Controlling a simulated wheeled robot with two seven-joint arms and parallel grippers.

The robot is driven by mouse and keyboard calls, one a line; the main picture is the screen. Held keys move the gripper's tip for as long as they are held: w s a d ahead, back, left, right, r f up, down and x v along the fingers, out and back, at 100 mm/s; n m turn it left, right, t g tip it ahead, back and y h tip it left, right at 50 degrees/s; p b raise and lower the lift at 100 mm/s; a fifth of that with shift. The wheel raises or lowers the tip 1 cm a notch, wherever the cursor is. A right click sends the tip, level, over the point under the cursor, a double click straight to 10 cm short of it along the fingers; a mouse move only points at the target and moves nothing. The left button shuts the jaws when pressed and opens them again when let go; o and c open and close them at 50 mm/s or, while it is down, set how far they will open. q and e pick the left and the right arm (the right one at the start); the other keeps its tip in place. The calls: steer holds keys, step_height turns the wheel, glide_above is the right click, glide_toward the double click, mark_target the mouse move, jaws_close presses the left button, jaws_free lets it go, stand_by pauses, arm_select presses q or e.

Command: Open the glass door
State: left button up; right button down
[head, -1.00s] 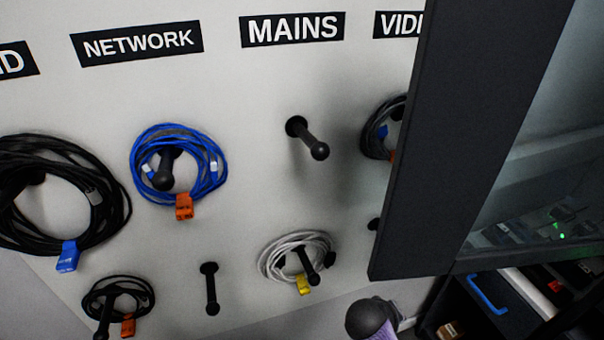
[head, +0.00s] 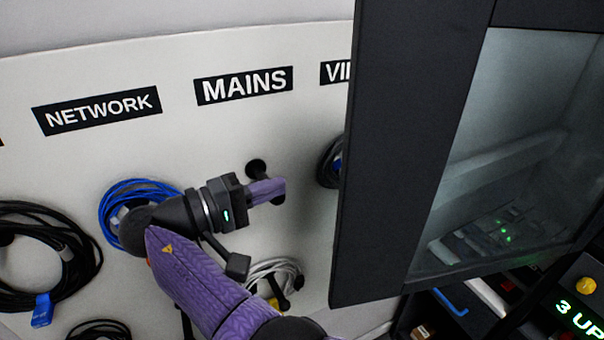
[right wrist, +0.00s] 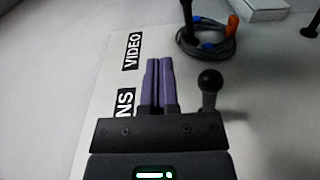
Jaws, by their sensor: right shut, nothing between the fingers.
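The glass door (head: 520,130) has a dark frame (head: 400,120) and a see-through pane. It stands swung out on the right of the head view and hides part of the wall panel. My right gripper (head: 280,190) is shut and empty. It is left of the door's frame, apart from it, and in front of the empty peg (head: 257,167) under the MAINS label. In the right wrist view its purple fingers (right wrist: 158,82) are together, beside a peg (right wrist: 209,90). My left gripper is not in view.
The wall panel (head: 310,215) carries a blue cable coil (head: 125,190), a black coil (head: 85,240) and a pale coil (head: 290,268) on pegs. A dark coil (head: 328,165) is partly behind the door. Equipment with green lights (head: 503,232) shows through the glass.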

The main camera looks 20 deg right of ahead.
steer(key=s+d+p, duration=0.2)
steer(key=d+p, duration=0.5)
steer(key=d, duration=0.2)
steer(key=shift+s+f, duration=0.15)
steer(key=shift+s, duration=0.05)
